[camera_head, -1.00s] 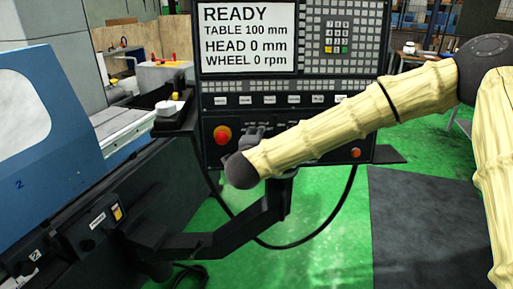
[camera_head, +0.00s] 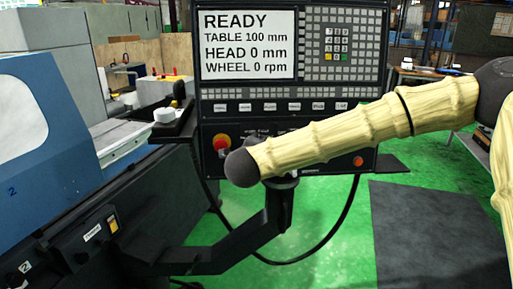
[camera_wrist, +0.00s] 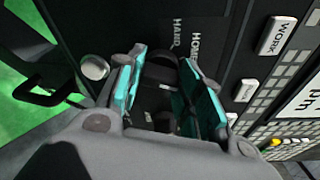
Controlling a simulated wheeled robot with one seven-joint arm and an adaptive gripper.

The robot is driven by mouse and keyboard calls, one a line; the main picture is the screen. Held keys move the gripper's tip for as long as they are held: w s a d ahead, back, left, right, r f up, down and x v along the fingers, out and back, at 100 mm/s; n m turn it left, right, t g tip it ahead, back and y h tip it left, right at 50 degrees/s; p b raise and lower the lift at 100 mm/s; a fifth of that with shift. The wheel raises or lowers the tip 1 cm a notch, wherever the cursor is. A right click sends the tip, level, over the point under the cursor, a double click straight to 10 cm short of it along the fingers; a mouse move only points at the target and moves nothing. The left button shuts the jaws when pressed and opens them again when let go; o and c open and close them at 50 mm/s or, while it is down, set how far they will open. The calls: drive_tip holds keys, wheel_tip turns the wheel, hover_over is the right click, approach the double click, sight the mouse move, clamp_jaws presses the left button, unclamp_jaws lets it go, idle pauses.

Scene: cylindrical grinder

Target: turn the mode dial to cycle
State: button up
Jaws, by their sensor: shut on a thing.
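In the wrist view the dark mode dial (camera_wrist: 160,72) sits on the black panel between the teal-padded fingers of my gripper (camera_wrist: 163,64). My gripper is shut on it. The labels HAND and HOME show on the panel just beyond the dial. The dial's pointer is mostly hidden, and I cannot tell which label it faces. In the head view my arm crosses the lower part of the control panel (camera_head: 207,110) and hides the dial and my gripper. The screen (camera_head: 248,43) reads READY, TABLE 100 mm, HEAD 0 mm, WHEEL 0 rpm.
The wrist view shows a WORK key (camera_wrist: 277,37) and a silver round part (camera_wrist: 95,67). The blue machine (camera_head: 50,140) stands left.

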drive_tip(key=shift+d, duration=0.1)
drive_tip(key=o, duration=1)
drive_tip(key=v, duration=1.1)
drive_tip(key=shift+s, duration=0.4)
